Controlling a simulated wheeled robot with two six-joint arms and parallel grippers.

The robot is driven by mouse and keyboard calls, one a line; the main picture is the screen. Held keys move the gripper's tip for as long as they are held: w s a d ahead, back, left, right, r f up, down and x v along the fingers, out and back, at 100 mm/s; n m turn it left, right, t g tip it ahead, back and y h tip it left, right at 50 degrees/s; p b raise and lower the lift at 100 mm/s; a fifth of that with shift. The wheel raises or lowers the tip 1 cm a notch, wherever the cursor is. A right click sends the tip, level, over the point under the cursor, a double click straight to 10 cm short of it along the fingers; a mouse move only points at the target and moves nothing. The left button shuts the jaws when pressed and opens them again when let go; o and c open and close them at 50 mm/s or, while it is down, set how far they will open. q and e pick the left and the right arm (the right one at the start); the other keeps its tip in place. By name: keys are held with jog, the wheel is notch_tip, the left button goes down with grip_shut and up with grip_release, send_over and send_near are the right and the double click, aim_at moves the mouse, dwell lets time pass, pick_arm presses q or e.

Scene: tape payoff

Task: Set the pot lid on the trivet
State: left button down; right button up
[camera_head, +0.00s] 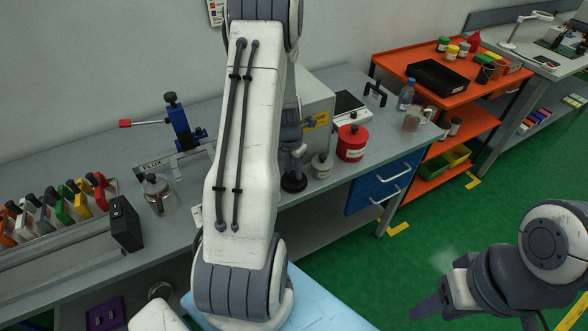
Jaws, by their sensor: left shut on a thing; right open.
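My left arm runs down the middle of the view and hides much of the bench behind it. My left gripper (292,150) shows partly at the arm's right edge, above the bench. It is shut on a dark thing with a round, flared bottom (293,183); I cannot tell whether this is the pot lid. My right gripper (432,305) is open at the lower right, over the green floor, away from the bench. I cannot make out a trivet; the arm may hide it.
A metal pot with a dark knob (160,195) stands on the bench left of the arm. A small grey jar (322,166) and a red container (352,143) stand to the right. A blue clamp (182,125) rises behind. An orange cart (400,60) is further right.

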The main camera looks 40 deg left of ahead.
pick_arm(q)
jog(key=shift+f, duration=0.15)
grip_release()
dwell(0.4)
notch_tip(320, 180, up, 7)
jog(key=p, duration=0.8)
dwell(0.4)
